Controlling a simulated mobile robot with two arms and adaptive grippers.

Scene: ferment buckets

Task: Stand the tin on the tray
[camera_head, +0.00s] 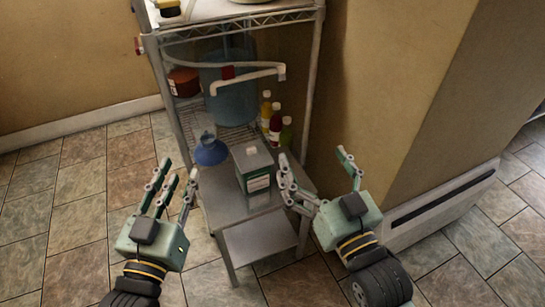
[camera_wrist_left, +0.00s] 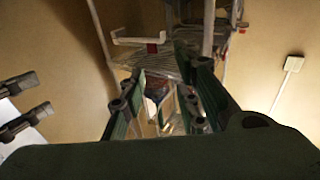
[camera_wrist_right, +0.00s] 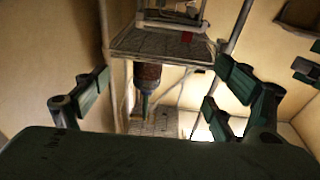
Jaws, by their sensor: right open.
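The tin (camera_head: 257,182) is a grey-green box-shaped can with a pale cap and a white label. In the head view it stands upright on a low grey stand (camera_head: 230,205). A lighter grey flat panel (camera_head: 262,238) lies lower at the stand's front; I cannot tell if this is the tray. My left gripper (camera_head: 178,175) is open and empty, left of the tin and apart from it. My right gripper (camera_head: 313,163) is open and empty, right of the tin, its left finger close to the tin's side. Contact cannot be told.
A blue funnel-shaped thing (camera_head: 211,151) stands left of the tin. Behind is a wire rack (camera_head: 158,85) with a blue bucket (camera_head: 232,103), a red-brown pot (camera_head: 184,82) and several bottles (camera_head: 275,124). A wall corner (camera_head: 400,120) rises at right. Tiled floor is open at left.

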